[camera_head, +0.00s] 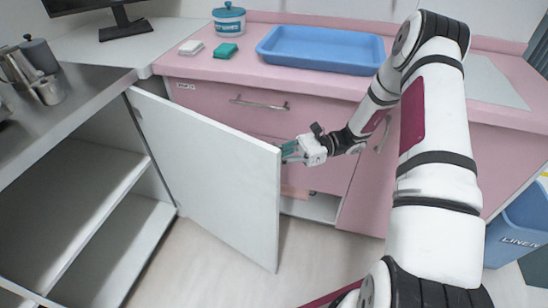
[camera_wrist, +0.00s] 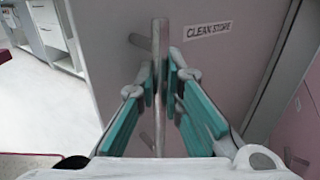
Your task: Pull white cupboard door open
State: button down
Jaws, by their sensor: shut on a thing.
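The white cupboard door (camera_head: 205,165) stands swung wide open in the head view, with the shelves of its cupboard (camera_head: 95,190) bare to the left. My gripper (camera_head: 288,152) is at the door's free right edge, its tips partly hidden behind it. In the wrist view my gripper (camera_wrist: 160,82) has its teal-padded fingers on either side of a vertical metal bar handle (camera_wrist: 159,122), shut on it. The handle stands on a shaded panel with a "CLEAN STORE" label (camera_wrist: 208,30). The handle is hidden in the head view.
A pink counter (camera_head: 330,88) with drawers stands behind the door, bearing a blue tray (camera_head: 320,50). Metal jugs (camera_head: 40,85) stand on the grey counter at left. A blue linen bin (camera_head: 520,225) is at far right. Floor (camera_head: 225,270) beneath the door is clear.

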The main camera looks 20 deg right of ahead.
jog(key=shift+w+d+f, duration=0.1)
jog(key=shift+w+d, duration=0.1)
jog(key=shift+d, duration=0.35)
jog(key=c, duration=1.7)
grip_release()
